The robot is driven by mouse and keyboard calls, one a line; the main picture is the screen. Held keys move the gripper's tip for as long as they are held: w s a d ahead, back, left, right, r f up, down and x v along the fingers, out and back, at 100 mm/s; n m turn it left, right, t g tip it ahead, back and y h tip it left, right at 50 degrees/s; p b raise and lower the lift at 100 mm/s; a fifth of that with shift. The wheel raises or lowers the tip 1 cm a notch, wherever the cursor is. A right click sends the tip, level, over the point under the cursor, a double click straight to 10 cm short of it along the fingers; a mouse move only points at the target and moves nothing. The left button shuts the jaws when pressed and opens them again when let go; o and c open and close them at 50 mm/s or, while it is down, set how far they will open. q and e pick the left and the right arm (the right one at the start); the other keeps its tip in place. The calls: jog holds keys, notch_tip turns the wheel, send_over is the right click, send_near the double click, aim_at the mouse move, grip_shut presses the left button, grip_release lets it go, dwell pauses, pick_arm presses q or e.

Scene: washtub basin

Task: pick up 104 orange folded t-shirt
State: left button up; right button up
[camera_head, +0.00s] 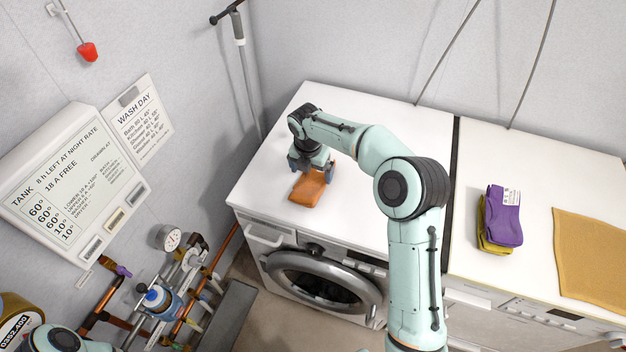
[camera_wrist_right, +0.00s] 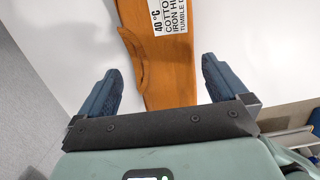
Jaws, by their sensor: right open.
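The orange folded t-shirt (camera_head: 306,190) lies flat on the white top of the left washing machine, near its front edge. In the right wrist view the t-shirt (camera_wrist_right: 165,62) lies ahead and between my fingers, with a white care label printed with text on it. My right gripper (camera_head: 312,168) is just behind the t-shirt in the head view, pointing down. In the right wrist view my right gripper (camera_wrist_right: 160,78) is open, one finger on each side of the shirt, with nothing held. My left gripper is not seen; only part of my left arm shows at lower left.
A purple folded garment (camera_head: 504,216) lies on an olive-yellow one (camera_head: 488,238) on the right machine. A mustard cloth (camera_head: 592,255) lies further right. A dark gap separates the machines. Pipes and a blue-capped fitting (camera_head: 157,298) stand at lower left.

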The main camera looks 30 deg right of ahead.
aim_at(313, 176)
jog(key=f, duration=0.4)
jog(key=shift+d, duration=0.25)
jog(key=shift+r, duration=0.1)
jog(key=c, duration=0.8)
